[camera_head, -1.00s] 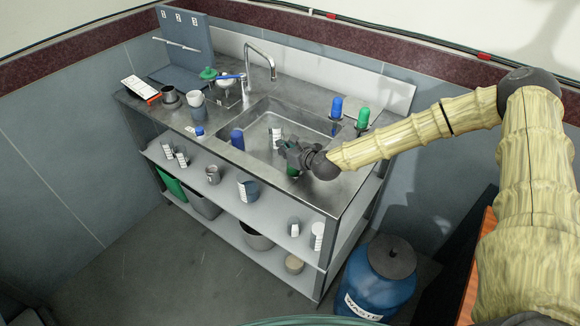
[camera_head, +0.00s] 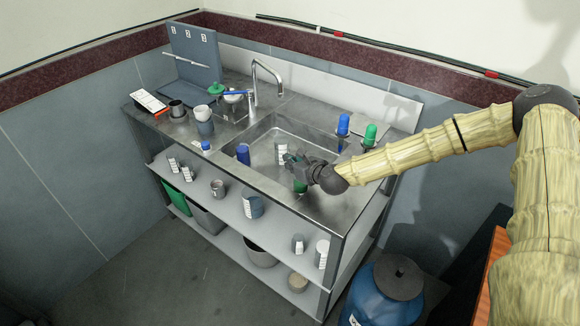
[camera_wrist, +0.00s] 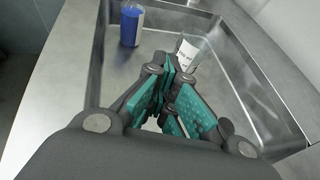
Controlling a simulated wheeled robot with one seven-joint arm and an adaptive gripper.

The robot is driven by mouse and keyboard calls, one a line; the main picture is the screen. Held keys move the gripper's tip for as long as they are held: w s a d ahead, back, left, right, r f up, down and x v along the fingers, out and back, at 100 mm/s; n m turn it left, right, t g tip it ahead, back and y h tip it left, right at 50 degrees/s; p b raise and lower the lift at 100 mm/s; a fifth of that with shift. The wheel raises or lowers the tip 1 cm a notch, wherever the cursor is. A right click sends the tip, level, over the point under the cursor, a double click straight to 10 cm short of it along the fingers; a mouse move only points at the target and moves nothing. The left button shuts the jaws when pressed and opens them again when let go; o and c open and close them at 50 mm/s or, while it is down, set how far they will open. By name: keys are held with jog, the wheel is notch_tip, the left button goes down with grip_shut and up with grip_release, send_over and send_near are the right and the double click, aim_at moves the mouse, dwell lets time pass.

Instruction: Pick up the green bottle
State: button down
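A green upright bottle (camera_head: 370,135) stands at the right rear of the sink in the head view, beside a similar blue one (camera_head: 343,125). My gripper (camera_head: 291,160) is over the front right part of the sink, apart from that bottle. A small green patch (camera_head: 300,187) shows just under the gripper; I cannot tell whether it is a finger pad or another object. In the wrist view, my gripper's teal-padded fingers (camera_wrist: 168,76) come together at the tips, with no object seen between them. The green bottle does not show there.
A white-labelled container (camera_wrist: 188,54) and a blue bottle (camera_wrist: 132,24) stand in the sink (camera_wrist: 232,85) beyond my fingers. The faucet (camera_head: 268,80) rises behind the sink. Cups (camera_head: 204,122) and a green-topped item (camera_head: 216,89) occupy the left counter. A blue waste drum (camera_head: 385,290) stands at lower right.

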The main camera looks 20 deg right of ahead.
notch_tip(320, 180, up, 8)
jog(key=b, duration=0.1)
jog(key=shift+b, duration=0.35)
dwell(0.4)
jog(key=shift+w+a+r, duration=0.1)
jog(key=shift+r, duration=0.05)
dwell(0.5)
jog(key=shift+c, duration=2.2)
grip_release()
